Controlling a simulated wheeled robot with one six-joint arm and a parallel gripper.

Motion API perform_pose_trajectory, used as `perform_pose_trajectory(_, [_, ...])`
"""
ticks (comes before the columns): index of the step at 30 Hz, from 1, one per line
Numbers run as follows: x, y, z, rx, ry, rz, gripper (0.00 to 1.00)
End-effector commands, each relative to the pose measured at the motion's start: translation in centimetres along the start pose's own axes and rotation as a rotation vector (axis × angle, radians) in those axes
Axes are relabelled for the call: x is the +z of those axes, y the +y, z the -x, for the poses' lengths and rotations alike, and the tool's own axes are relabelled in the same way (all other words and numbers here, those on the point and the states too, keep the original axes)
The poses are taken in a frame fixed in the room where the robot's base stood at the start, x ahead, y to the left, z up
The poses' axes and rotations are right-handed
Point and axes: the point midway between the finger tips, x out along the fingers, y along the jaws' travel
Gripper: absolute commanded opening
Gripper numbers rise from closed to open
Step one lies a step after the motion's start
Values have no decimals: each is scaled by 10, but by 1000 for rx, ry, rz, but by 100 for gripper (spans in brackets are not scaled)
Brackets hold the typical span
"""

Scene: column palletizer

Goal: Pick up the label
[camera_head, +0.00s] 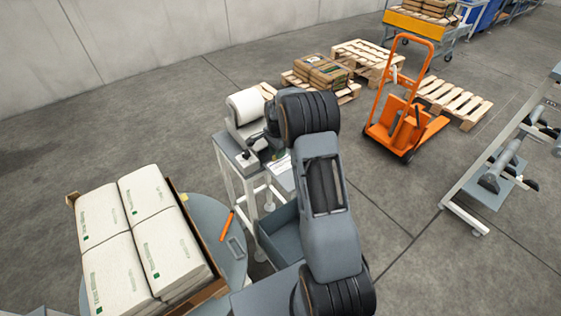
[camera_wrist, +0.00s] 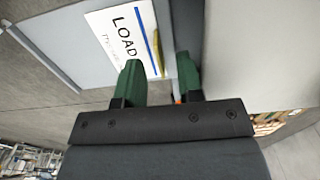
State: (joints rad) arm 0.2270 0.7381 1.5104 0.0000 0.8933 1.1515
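The label is a white card with "LOAD" in black print and blue and yellow stripes. In the wrist view the label (camera_wrist: 128,30) is at the upper middle, on or just over a grey surface, and my left finger covers part of it. My gripper (camera_wrist: 160,72) has two green fingers spread apart, with the label's striped edge seen in the gap. I cannot tell whether they touch it. In the head view a white patch, likely the label (camera_head: 285,174), shows on the small stand (camera_head: 228,150), beside my arm. My fingers are mostly hidden there.
A machine with a white roll (camera_head: 247,105) stands on the stand. A round table (camera_head: 207,217) carries stacked white sacks (camera_head: 160,246), with an orange-handled tool (camera_head: 227,226) beside them. An orange pallet truck (camera_head: 402,115) and wooden pallets (camera_head: 454,101) stand behind.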

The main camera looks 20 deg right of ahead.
Motion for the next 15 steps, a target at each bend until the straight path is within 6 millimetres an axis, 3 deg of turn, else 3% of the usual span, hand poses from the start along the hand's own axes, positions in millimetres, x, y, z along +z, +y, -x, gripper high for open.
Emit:
perform_pose_trajectory(6, [0,0,-21,1,0,0,34])
perform_pose_trajectory(15, [0,0,-24,0,0,0,33])
